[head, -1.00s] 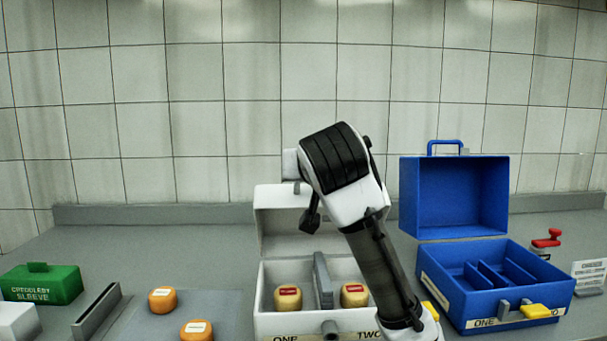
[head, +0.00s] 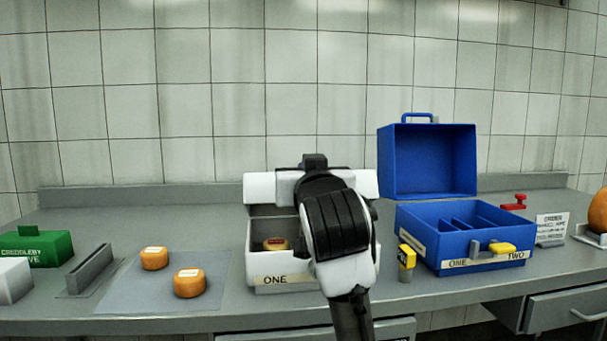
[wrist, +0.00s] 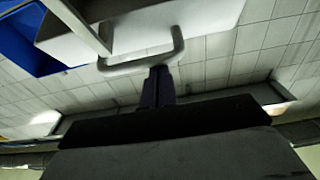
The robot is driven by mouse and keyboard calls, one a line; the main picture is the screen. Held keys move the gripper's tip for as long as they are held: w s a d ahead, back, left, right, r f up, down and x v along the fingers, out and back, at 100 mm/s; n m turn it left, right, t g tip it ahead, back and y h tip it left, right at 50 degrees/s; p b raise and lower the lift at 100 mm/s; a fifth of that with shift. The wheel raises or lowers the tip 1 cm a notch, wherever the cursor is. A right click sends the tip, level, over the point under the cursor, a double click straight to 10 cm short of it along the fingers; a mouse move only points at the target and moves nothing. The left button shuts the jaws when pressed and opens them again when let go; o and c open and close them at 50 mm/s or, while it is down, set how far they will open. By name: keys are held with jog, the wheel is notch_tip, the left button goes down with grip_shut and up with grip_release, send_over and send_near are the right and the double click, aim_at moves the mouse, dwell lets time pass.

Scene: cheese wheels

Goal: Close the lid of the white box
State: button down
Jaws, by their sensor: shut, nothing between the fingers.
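The white box (head: 252,266) stands mid-counter in the head view, behind my arm. Its lid (head: 259,188) shows as a narrow white band above the open box, tilted forward with a dark gap below it. One orange cheese with a red label (head: 276,244) shows inside the left compartment; my arm hides the right side. In the wrist view, the lid's grey handle (wrist: 148,62) crosses in front of the pale lid. My gripper (wrist: 160,72) is shut and empty, its tips at the handle; I cannot tell whether they touch. My wrist hides the fingertips in the head view.
An open blue box (head: 470,244) stands close on the right, with a yellow-and-black object (head: 406,258) between the boxes. Two orange cheeses (head: 189,283) lie on a grey mat (head: 125,290) at left. A green box (head: 36,248) is at far left.

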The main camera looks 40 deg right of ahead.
jog(key=s+a+f+t+h+b, duration=0.1)
jog(key=s+f+b, duration=0.1)
jog(key=f+b, duration=0.2)
jog(key=s+a+f+t+h+b, duration=0.1)
jog(key=f+t+b, duration=0.1)
jog(key=f+b, duration=0.3)
jog(key=shift+s+a+f, duration=0.3)
jog(key=shift+s+f, duration=0.1)
jog(key=shift+f, duration=1.05)
jog(key=shift+b, duration=0.3)
